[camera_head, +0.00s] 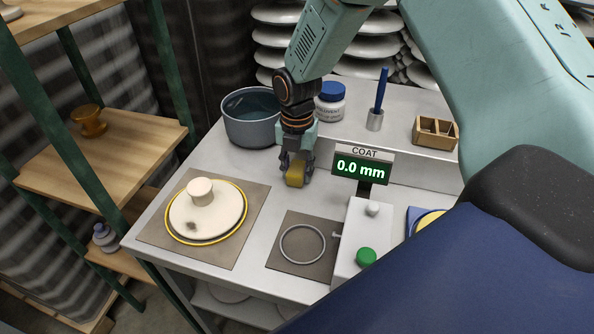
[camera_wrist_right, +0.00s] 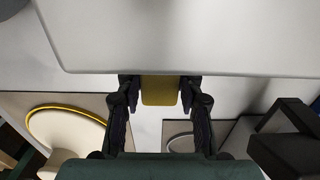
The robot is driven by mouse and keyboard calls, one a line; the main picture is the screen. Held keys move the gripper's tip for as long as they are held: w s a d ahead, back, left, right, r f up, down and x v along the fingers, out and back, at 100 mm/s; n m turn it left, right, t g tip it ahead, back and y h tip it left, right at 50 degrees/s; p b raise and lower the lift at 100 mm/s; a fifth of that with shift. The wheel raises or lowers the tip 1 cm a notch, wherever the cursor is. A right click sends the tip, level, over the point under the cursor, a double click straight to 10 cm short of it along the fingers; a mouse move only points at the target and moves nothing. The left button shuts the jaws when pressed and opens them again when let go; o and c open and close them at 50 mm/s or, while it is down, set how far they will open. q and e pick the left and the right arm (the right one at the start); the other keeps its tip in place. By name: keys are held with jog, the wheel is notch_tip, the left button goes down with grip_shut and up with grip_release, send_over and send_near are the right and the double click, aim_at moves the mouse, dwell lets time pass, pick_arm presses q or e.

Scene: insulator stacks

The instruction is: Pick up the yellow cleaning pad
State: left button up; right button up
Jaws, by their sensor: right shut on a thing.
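The yellow cleaning pad (camera_head: 295,175) is between the fingers of my right gripper (camera_head: 296,168) in the head view. It is at the table's middle, in front of the grey-blue pot. In the right wrist view the yellow pad (camera_wrist_right: 160,90) sits between the two dark fingertips of the right gripper (camera_wrist_right: 160,92), which is shut on it. Whether the pad touches the table cannot be told. My left gripper is not in view.
A grey-blue pot (camera_head: 251,128) stands just behind the gripper. A white insulator disc (camera_head: 205,222) lies on a brown mat at left. A ring (camera_head: 302,261) on another mat, a coat display (camera_head: 360,168) and a wooden box (camera_head: 434,145) are to the right.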

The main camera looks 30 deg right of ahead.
aim_at(298, 167)
notch_tip(298, 167, up, 10)
jog(key=shift+r+p, duration=0.1)
jog(key=shift+p, duration=0.75)
